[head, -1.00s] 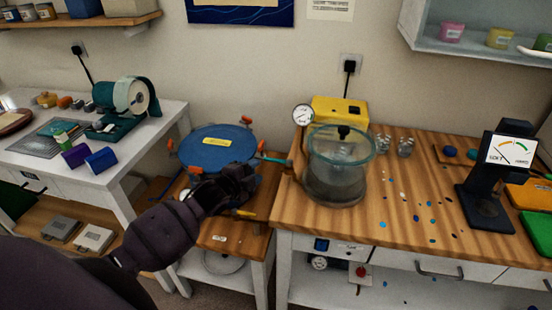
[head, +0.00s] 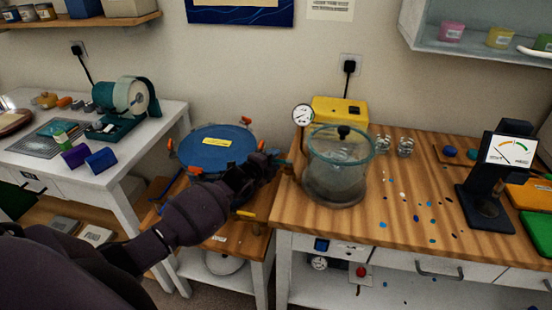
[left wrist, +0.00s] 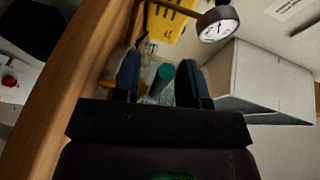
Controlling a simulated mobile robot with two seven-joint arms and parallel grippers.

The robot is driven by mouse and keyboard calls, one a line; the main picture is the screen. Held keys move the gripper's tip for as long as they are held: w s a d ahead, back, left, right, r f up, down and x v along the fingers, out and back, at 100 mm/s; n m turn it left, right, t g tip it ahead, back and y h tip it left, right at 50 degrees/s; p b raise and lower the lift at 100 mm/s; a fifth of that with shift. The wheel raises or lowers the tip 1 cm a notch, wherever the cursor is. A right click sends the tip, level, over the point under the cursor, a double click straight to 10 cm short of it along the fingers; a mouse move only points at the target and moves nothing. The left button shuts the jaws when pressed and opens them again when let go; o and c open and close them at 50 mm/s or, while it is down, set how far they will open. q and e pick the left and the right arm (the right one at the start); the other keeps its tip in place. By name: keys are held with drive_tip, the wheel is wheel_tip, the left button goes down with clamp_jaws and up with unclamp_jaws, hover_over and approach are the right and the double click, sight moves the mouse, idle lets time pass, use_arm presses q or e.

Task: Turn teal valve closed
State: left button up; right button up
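The teal valve (left wrist: 162,80) shows in the left wrist view as a small teal handle between my two fingers. In the head view it is mostly hidden behind my left gripper (head: 274,160), at the left edge of the wooden bench beside the glass chamber (head: 338,180). In the left wrist view the left gripper (left wrist: 160,84) is open, with one dark blue fingertip on each side of the valve. Gaps show between the fingers and the handle, and I cannot tell whether either touches it. My right gripper is not in view.
The dial gauge (head: 302,115) and yellow pump (head: 340,108) stand behind the chamber. A blue round lid (head: 215,145) with orange clamps is beside my left arm. The wooden bench (head: 300,215) has bare room in front of the chamber.

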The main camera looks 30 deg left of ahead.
use_arm(q)
drive_tip(key=shift+x, duration=0.8)
clamp_jaws()
